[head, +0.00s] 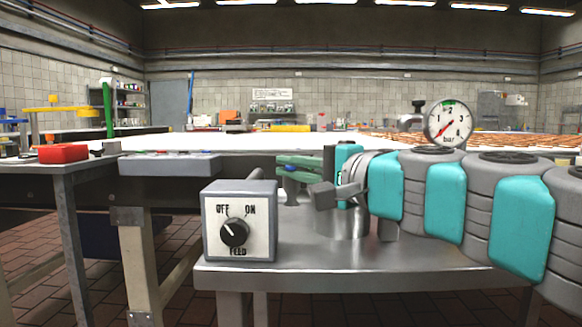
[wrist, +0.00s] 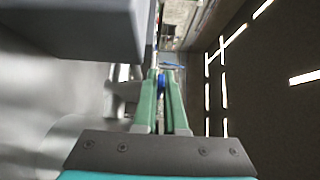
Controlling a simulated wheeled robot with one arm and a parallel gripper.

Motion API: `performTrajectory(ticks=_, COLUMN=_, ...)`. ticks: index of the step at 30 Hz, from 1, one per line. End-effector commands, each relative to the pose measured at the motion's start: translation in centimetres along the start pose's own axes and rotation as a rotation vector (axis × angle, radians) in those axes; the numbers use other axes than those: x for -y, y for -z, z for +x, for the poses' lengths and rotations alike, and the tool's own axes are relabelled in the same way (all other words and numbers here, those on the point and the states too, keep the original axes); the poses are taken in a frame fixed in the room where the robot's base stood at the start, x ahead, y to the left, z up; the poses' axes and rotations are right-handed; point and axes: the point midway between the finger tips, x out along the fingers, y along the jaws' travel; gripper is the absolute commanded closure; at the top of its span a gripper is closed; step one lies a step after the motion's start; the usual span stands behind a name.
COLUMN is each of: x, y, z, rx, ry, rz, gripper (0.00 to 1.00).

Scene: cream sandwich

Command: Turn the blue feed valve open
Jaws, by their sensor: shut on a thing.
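My gripper (head: 287,168) has green fingers and reaches in above the metal table, pointing left in the head view. In the wrist view, my gripper (wrist: 162,76) has its fingers closed around a small blue part (wrist: 162,84), which looks like the blue feed valve's handle. Only a sliver of it shows between the fingers. The rest of the valve is hidden, and I cannot tell its angle.
A grey FEED switch box (head: 239,221) stands at the metal table's (head: 330,262) front left, its black knob (head: 234,232) pointing toward OFF. A round bar gauge (head: 449,123) shows above my arm, needle low. A red box (head: 63,153) sits on the left table.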

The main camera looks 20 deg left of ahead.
Motion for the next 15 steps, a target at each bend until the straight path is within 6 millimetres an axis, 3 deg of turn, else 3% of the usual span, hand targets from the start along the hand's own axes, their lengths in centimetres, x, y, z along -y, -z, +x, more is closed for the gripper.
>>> performTrajectory(ticks=15, x=-0.2, y=-1.1, z=1.2, rx=-0.237, ry=-0.010, rz=-0.001, gripper=1.00)
